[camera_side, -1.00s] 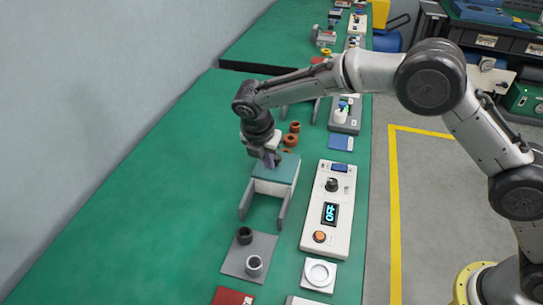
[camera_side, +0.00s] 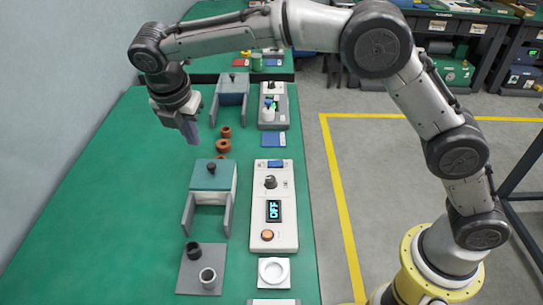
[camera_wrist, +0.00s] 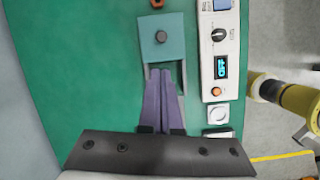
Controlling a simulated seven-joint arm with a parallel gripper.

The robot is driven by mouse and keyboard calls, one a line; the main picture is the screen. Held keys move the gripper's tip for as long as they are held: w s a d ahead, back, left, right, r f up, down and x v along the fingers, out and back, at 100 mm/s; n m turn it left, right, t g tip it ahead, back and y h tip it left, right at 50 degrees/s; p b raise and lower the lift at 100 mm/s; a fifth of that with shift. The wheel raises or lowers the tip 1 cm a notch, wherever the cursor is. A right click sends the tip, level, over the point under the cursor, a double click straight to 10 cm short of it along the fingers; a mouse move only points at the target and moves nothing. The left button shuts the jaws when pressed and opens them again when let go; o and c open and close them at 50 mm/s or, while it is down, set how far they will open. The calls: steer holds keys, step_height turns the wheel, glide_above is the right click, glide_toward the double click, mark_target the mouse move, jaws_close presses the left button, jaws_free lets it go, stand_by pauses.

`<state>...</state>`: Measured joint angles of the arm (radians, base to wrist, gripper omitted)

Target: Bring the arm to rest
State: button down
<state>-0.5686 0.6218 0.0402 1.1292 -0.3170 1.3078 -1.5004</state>
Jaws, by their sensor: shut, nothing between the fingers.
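My gripper (camera_side: 191,132) is shut and empty, its purple fingers held together in the air above the green bench. In the side view it hangs up and left of a teal-topped test fixture (camera_side: 212,180) with a black knob and two grey side rails. The wrist view shows the closed fingers (camera_wrist: 166,72) pointing toward the same fixture (camera_wrist: 161,50), overlapping the space between its rails. My arm reaches in from the right over the bench.
A white control box (camera_side: 286,233) with a dial, a display reading OFF and an orange button stands right of the fixture. A grey plate (camera_side: 186,280) with two small cups lies in front. Orange rings (camera_side: 223,145) and a second fixture (camera_side: 232,98) are behind. Bench space at left is clear.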

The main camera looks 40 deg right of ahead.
steer(key=s+d+r+m+t, duration=0.1)
steer(key=s+d+r+m, duration=0.2)
steer(key=d+r, duration=0.8)
steer(key=s+d+r+m+t+y, duration=0.1)
steer(key=s+d+r+m, duration=0.4)
steer(key=s+d, duration=0.6)
steer(key=s+d+f+m+t, duration=0.1)
steer(key=s+f+m, duration=0.1)
steer(key=s+m, duration=0.35)
steer(key=s+d+f+m, duration=0.1)
steer(key=s+d+m, duration=0.1)
steer(key=s, duration=0.6)
steer(key=s+a+f+m+y, duration=0.1)
steer(key=s+f+m, duration=0.4)
steer(key=f+m, duration=0.4)
steer(key=shift+s+y, duration=0.3)
steer(key=shift+a, duration=0.1)
